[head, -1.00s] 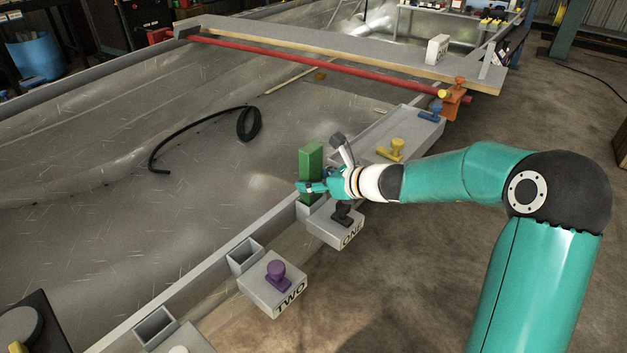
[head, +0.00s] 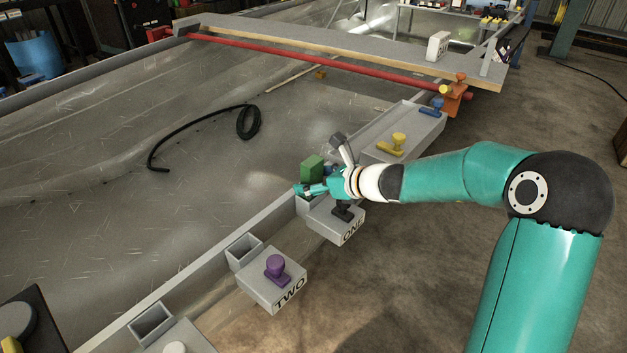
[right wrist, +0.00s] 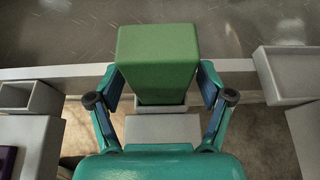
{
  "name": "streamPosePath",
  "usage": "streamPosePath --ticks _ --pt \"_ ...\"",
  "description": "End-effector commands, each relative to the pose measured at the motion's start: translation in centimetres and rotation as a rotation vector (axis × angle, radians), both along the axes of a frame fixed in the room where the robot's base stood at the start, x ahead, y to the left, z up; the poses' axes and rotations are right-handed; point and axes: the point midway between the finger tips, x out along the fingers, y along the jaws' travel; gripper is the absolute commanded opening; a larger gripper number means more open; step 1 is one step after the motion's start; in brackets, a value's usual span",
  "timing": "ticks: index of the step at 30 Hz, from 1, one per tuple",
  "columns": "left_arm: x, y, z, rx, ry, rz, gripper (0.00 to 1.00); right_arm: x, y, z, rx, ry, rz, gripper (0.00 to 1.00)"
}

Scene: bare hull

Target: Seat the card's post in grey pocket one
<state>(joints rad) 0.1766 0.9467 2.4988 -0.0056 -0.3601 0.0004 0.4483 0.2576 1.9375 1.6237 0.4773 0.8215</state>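A green post (head: 312,167) stands upright at grey pocket one, with only its upper part showing above my right gripper (head: 322,190). It also shows in the right wrist view (right wrist: 157,60), between the two fingers. The fingers (right wrist: 160,95) stand spread, with gaps on both sides of the post. Grey pocket one (head: 303,208) is mostly hidden by the gripper; the post goes down into it, but its foot is hidden. The plate marked ONE (head: 350,231) sits just in front. My left gripper is not in view.
Pocket two (head: 243,250) and another pocket (head: 152,325) are empty. A red bar (head: 320,65) and a plank cross the hull; a black hose (head: 200,120) lies inside.

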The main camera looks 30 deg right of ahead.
Motion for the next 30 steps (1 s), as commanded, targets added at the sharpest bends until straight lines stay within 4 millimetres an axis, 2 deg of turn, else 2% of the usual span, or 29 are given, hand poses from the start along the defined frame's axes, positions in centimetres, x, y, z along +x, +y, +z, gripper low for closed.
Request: streamPosePath --ticks 8,13,25,30 --pt "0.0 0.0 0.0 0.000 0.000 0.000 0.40 -0.2 0.0 -0.4 0.001 0.009 0.000 0.81" --pt "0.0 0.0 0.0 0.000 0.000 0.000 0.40 -1.1 -0.4 0.2 -0.001 0.006 -0.001 0.81" --pt "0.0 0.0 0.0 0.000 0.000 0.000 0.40 -7.5 -2.4 3.7 -0.002 0.000 -0.004 0.81" --pt "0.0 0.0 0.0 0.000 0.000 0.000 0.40 -9.5 -3.0 4.7 -0.002 -0.001 -0.002 0.81"
